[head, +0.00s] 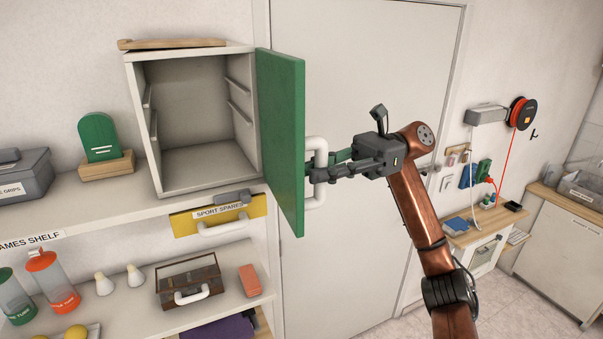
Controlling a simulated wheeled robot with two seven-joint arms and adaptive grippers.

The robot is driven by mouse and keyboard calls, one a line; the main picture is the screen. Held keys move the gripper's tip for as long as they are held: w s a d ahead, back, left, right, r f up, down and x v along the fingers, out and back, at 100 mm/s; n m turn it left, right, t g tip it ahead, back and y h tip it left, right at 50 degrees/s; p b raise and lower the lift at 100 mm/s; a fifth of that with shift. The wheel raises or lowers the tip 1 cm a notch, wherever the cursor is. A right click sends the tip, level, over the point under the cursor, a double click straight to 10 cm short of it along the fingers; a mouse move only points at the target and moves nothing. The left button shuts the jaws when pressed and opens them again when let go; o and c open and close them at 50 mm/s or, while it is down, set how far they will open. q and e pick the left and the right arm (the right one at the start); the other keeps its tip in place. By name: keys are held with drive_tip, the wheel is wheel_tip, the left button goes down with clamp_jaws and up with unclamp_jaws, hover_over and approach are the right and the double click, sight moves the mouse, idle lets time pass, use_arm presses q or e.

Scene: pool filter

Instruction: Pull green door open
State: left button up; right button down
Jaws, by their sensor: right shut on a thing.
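The green door (279,140) of a small white cabinet (133,110) stands swung wide open on its right side, and the empty inside of the cabinet shows. A white bar handle (321,150) is on the door's outer face, near its free edge. My right gripper (315,174) is shut on this handle, with its fingers around the bar. My right arm reaches in from the lower right. My left gripper is not in view.
The cabinet stands on a shelf beside a green item on a wooden stand (107,165) and a grey box (22,178). A large white door (350,70) is behind the green door.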

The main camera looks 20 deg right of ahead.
drive_tip(key=shift+w+d+f, duration=0.1)
drive_tip(key=shift+w+d, duration=0.1)
drive_tip(key=shift+d, duration=0.3)
drive_tip(key=c, duration=2.1)
unclamp_jaws()
drive_tip(key=v, duration=1.2)
drive_tip(key=shift+d, duration=0.1)
